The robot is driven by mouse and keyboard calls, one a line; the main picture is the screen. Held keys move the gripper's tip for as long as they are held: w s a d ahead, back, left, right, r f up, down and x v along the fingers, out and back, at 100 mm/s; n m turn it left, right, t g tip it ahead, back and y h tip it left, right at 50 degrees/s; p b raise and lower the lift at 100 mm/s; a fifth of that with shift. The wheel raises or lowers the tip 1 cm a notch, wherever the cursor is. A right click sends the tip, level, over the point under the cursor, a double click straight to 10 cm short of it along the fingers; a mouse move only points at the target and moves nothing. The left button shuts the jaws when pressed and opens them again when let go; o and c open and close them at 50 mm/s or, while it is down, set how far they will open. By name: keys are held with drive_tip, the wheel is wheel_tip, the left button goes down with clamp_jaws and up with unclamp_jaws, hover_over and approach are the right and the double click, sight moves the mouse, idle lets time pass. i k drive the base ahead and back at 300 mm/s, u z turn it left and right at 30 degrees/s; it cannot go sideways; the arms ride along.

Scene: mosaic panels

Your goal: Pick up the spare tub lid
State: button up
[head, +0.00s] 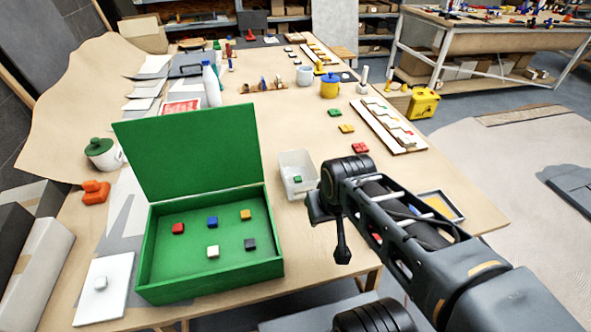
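A flat white square lid with a small pale knob (103,290) lies at the table's front left corner, left of the open green box; it looks like the tub lid. A small open white tub (297,170) with a green piece in it stands right of the box. My arm reaches in from the lower right. The dark narrow end hanging from it, seemingly my gripper (342,254), is over the table's front part, right of the green box and well away from the lid. Its fingers are too small and edge-on to read.
The green box (275,268) holds several coloured tiles, and its raised lid (190,150) stands between the near and far table. An orange object (95,192) and a green-lidded pot (103,153) stand at the left. A mosaic panel (390,125) lies at the right.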

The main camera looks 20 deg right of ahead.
sight(105, 297)
drive_tip(key=k, duration=1.1)
drive_tip(key=u, duration=0.8)
drive_tip(key=i, duration=0.75)
drive_tip(key=z, duration=0.45)
